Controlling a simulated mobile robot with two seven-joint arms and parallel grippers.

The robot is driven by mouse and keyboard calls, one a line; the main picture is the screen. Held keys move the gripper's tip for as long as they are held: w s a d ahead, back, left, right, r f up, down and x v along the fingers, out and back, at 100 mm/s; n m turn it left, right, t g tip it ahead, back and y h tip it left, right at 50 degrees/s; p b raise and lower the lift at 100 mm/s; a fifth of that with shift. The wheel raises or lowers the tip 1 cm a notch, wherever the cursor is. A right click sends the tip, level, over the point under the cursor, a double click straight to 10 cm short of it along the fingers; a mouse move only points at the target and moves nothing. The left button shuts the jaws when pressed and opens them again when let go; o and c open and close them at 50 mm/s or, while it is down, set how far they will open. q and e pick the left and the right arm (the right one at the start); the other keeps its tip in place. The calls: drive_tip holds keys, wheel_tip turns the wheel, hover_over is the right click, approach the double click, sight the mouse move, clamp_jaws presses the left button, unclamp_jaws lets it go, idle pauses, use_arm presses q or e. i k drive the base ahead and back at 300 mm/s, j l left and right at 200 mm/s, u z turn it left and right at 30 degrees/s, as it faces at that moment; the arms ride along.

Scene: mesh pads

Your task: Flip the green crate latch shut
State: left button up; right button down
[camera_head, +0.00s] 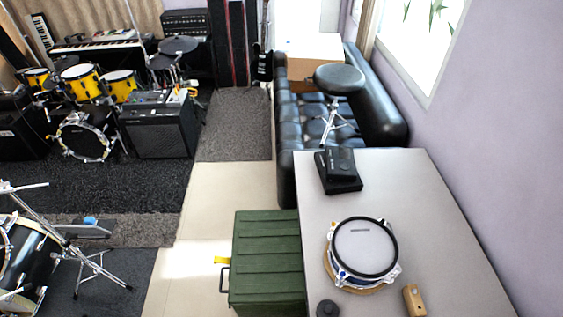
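The green crate (267,262) stands on the floor against the left side of the white table. Its ribbed lid looks closed. A dark handle (224,280) sticks out from its left side. A small yellow piece (221,260) juts out from the same side above the handle and may be the latch; I cannot tell whether it is fastened. The crate's front lower part is cut off by the picture's bottom edge. Neither of my grippers is in view.
The white table (415,200) holds a snare drum (364,247), a black box (340,172), a wooden block (414,299) and a dark round object (327,309). Floor (195,268) left of the crate is clear. A drum stand (75,250) stands further left; a black sofa (375,105) is behind.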

sight(222, 259)
drive_tip(key=i+j+z, duration=0.25)
drive_tip(key=j, duration=0.2)
drive_tip(key=i+j+z, duration=0.2)
drive_tip(key=j, duration=0.25)
drive_tip(key=j+z, duration=0.25)
drive_tip(key=j, duration=0.25)
drive_tip(key=i+j+z, duration=0.2)
drive_tip(key=j, duration=0.3)
drive_tip(key=j+z, duration=0.25)
drive_tip(key=j, duration=0.25)
